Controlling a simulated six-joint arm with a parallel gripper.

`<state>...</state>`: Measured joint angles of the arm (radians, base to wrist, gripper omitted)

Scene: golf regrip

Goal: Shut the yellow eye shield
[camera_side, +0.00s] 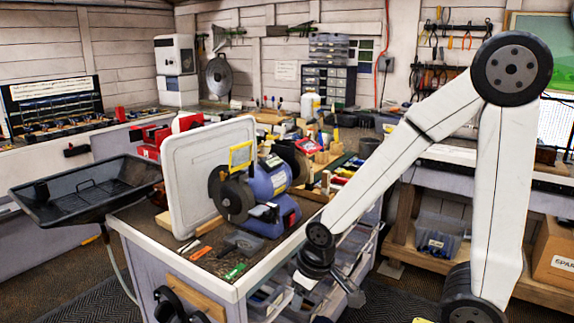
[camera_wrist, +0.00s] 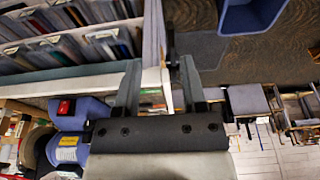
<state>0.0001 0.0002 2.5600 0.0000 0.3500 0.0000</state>
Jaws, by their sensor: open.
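The yellow eye shield (camera_side: 240,157) is a small frame standing raised above the left grey wheel of the blue bench grinder (camera_side: 268,183). The grinder sits on the bench top, with another wheel at its far end. In the wrist view the grinder (camera_wrist: 88,112) shows at the lower left with a red switch; I cannot make out the shield there. My gripper (camera_side: 350,292) hangs off the bench's right edge, low and well apart from the shield. In the wrist view its two fingers (camera_wrist: 160,70) are spread, with nothing between them.
A pale upright panel (camera_side: 190,170) stands behind the grinder on the left. A black tray (camera_side: 85,187) juts out at the far left. Small tools and a green strip (camera_side: 234,271) lie on the bench's front. Bins (camera_side: 275,295) sit below the bench edge near my gripper.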

